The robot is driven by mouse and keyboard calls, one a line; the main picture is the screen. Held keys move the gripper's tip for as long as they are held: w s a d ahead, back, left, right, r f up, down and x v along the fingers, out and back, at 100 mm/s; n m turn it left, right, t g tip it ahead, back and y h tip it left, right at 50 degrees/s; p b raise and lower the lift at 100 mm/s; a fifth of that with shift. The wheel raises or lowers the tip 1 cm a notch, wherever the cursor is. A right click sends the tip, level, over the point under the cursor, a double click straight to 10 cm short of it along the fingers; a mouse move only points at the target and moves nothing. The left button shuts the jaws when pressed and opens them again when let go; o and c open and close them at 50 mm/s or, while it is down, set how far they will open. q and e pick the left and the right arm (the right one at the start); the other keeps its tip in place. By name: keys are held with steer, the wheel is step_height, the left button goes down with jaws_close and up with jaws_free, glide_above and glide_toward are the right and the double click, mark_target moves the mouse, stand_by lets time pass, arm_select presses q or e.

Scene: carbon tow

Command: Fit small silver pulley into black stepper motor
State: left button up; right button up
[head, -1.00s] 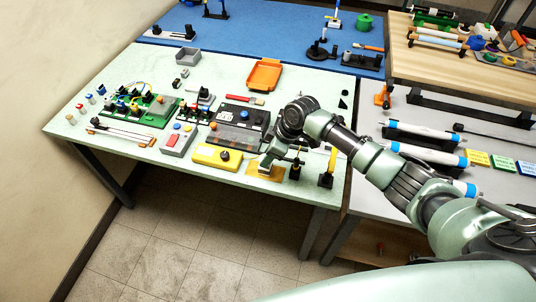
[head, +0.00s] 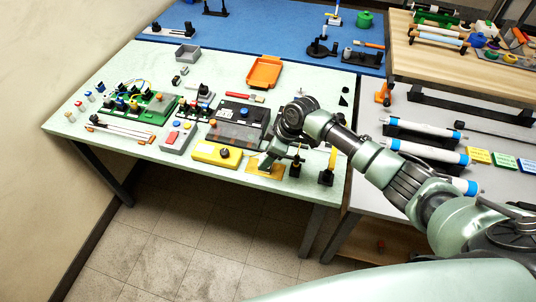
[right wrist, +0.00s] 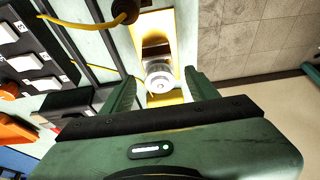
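A small silver round part, which looks like the pulley (right wrist: 158,76), sits on a yellow plate (right wrist: 151,32) in the right wrist view. My right gripper (right wrist: 160,90) is open, with one green finger on each side of the pulley and a visible gap to both. In the head view my right gripper (head: 267,160) is low over the yellow plate (head: 262,173) at the front edge of the pale green table, and the pulley is hard to make out there. I cannot tell which black part is the stepper motor. My left gripper is not in view.
A yellow box (head: 217,154) and a dark tray (head: 240,123) lie left of my gripper. Black stands (head: 295,168) with yellow-handled tools are close on its right. An orange tray (head: 264,73) lies farther back. The table's front edge is close.

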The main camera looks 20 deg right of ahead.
steer(key=b+v, duration=0.1)
steer(key=v, duration=0.6)
steer(key=shift+d+r, duration=0.2)
steer(key=shift+r, duration=0.15)
steer(key=shift+s, duration=0.1)
